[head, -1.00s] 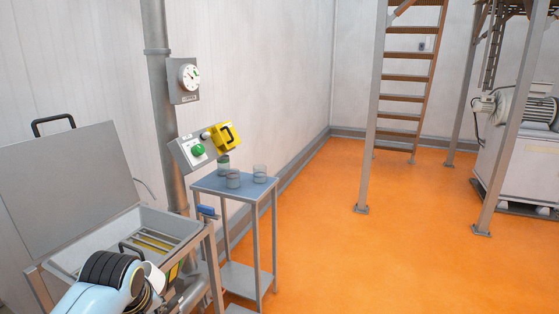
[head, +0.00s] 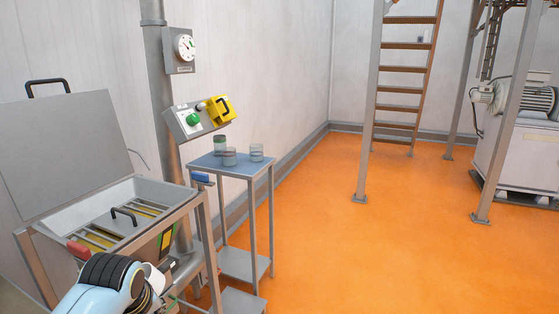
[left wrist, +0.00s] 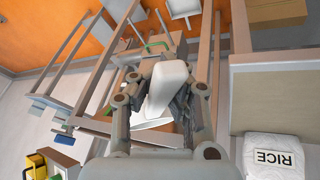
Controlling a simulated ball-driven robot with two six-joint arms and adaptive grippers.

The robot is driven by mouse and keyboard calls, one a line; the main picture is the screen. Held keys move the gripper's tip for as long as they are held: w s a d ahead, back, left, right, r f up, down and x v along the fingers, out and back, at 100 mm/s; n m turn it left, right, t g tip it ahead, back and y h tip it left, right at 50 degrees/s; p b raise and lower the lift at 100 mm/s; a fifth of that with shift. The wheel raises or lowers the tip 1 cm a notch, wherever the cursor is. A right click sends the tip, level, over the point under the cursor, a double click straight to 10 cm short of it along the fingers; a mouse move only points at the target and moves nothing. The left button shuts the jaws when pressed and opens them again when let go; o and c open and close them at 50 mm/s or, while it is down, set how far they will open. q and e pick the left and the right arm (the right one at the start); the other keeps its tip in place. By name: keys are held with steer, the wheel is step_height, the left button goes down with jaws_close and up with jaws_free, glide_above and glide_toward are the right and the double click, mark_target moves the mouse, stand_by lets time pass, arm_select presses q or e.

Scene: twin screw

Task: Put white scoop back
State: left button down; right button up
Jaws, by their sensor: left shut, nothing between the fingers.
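My left arm reaches in at the lower left of the head view; its fingertips are hidden there. In the left wrist view my left gripper (left wrist: 158,97) is shut with nothing held. A long white shape (left wrist: 167,80) lines up with the fingers, and a flat white piece (left wrist: 150,124) shows behind them. These may be the white scoop, but I cannot tell for sure. In the head view a white piece (head: 153,275) shows beside my left wrist; I cannot tell what it is. My right gripper is not in view.
An open hopper (head: 160,193) with a grate and black handle (head: 123,214) stands at left, a red item (head: 78,249) on its edge. A small metal table (head: 235,171) holds 3 jars. A rice bag (left wrist: 272,155) shows in the wrist view.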

arm_select(q)
step_height(320, 180, down, 14)
steer(key=b, duration=1.1)
steer(key=shift+s, duration=0.3)
steer(key=shift+f, duration=0.1)
steer(key=shift+f+b, duration=0.15)
steer(key=shift+b, duration=0.15)
